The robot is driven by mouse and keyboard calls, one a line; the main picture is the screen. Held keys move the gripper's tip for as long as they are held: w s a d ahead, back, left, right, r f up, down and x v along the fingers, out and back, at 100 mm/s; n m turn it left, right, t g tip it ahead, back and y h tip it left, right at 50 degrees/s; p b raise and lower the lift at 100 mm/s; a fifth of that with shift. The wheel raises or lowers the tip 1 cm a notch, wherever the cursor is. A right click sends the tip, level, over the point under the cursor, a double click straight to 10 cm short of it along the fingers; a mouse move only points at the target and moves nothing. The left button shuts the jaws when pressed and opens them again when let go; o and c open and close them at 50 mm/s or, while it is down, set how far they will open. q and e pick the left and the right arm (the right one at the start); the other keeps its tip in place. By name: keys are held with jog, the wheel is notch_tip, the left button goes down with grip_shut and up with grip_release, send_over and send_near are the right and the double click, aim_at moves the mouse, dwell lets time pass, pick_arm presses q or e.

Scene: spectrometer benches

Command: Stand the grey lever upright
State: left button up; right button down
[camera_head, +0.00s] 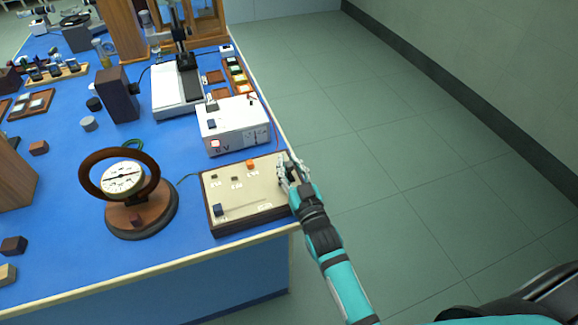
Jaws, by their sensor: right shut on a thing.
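A beige-topped control box (243,198) with dark wooden sides lies at the right front corner of the blue bench. On its top are an orange knob (250,165), a blue block-like part (219,210) and small dark parts. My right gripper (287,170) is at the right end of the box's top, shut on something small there. The fingers cover what they hold; I cannot make out the grey lever or its tilt. My left gripper is out of view.
A white instrument (233,124) with a red display stands behind the box. A round dial with a dark ring (122,181) on a wooden base stands to the left. The bench's right edge passes close to my right gripper; open floor (400,170) lies beyond.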

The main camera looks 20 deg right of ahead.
jog(key=c, duration=1.2)
grip_release()
jog(key=shift+o, duration=0.2)
jog(key=s+f, duration=0.1)
jog(key=s, duration=1.1)
jog(key=shift+d, duration=0.2)
jog(key=shift+f, duration=0.1)
